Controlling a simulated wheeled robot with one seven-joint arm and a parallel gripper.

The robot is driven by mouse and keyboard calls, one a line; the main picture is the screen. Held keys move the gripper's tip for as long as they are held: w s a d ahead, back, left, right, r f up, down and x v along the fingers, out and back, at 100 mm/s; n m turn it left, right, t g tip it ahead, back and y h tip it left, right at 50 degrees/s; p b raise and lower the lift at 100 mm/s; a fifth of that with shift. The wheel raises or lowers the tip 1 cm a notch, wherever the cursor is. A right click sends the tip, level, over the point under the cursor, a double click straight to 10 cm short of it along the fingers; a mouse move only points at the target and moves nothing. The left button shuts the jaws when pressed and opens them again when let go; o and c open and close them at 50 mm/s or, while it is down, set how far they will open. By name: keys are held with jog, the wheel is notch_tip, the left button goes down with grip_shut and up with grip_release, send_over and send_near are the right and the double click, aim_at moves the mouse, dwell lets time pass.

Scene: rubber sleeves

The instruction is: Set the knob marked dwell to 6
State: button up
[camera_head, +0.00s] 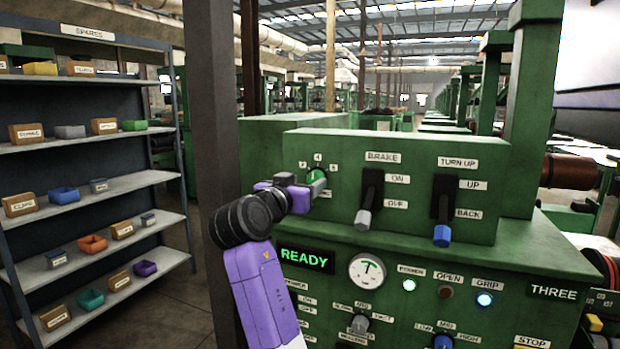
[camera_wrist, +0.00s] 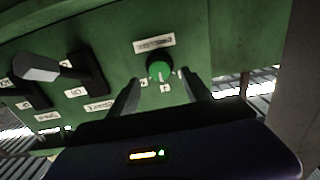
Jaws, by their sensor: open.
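A round green knob (camera_head: 316,174) sits on the upper green panel, left of the BRAKE lever, with small number tags above and beside it. In the wrist view the knob (camera_wrist: 160,66) lies just beyond my fingertips, and its pale pointer line runs toward the lower picture edge, near a small tag. The name plate (camera_wrist: 155,43) by it appears upside down and is too blurred to read. My gripper (camera_wrist: 160,88) is open, its fingers apart on either side of the knob's line. In the head view my gripper (camera_head: 308,191) partly covers the knob; contact cannot be told.
The BRAKE lever (camera_head: 368,195) and the TURN UP lever (camera_head: 443,210) jut out to the right. Below are a READY display (camera_head: 305,260), a gauge (camera_head: 367,270) and lower knobs. A post (camera_head: 215,120) and a spares shelf (camera_head: 90,195) stand left.

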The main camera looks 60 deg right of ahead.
aim_at(313, 179)
jog(key=shift+w+d+p, duration=0.15)
jog(key=shift+d+p, duration=0.15)
jog(key=shift+d, duration=1.75)
grip_shut()
